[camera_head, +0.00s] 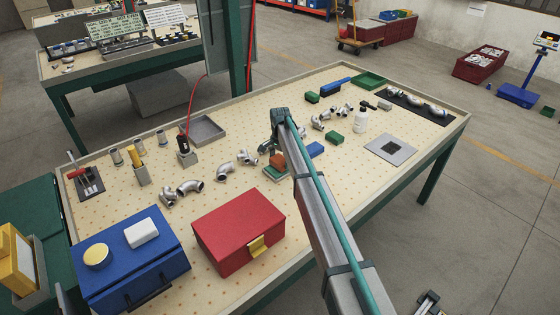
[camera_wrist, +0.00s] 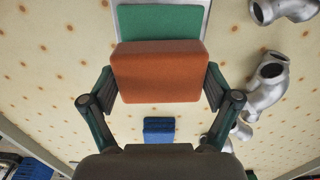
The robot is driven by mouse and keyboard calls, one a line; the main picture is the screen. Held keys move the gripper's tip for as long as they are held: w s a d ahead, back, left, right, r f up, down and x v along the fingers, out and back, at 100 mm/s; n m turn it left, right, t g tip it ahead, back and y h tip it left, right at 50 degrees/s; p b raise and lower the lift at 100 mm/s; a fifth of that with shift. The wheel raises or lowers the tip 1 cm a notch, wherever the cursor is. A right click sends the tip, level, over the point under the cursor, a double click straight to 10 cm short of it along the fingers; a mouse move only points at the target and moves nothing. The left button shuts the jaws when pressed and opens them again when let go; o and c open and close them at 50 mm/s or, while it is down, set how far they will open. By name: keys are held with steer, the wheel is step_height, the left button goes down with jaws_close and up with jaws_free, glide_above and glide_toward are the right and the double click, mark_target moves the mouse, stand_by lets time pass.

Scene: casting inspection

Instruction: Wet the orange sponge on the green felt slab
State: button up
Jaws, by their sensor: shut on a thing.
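The orange sponge (camera_wrist: 160,72) is between the two fingers of my gripper (camera_wrist: 160,90) in the wrist view, and the gripper is shut on it. In the head view the sponge (camera_head: 278,161) shows at the tip of my arm, partly hidden by the gripper (camera_head: 270,148). The green felt slab (camera_wrist: 160,22) lies in a pale-rimmed holder directly beyond and partly under the sponge. In the head view the slab (camera_head: 275,173) shows just below the sponge. I cannot tell whether sponge and slab touch.
A blue block (camera_wrist: 158,130) lies near the gripper on the dotted bench. Metal pipe elbows (camera_wrist: 268,85) lie to the right in the wrist view. A red box (camera_head: 238,230) and a blue box (camera_head: 130,265) stand at the front left. A white bottle (camera_head: 361,121) stands to the right.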

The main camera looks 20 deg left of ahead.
mark_target(280, 159)
steer(key=shift+f, duration=0.6)
stand_by(1.3)
steer(key=shift+r, duration=0.1)
steer(key=shift+r+p, duration=0.85)
steer(key=shift+r, duration=2.6)
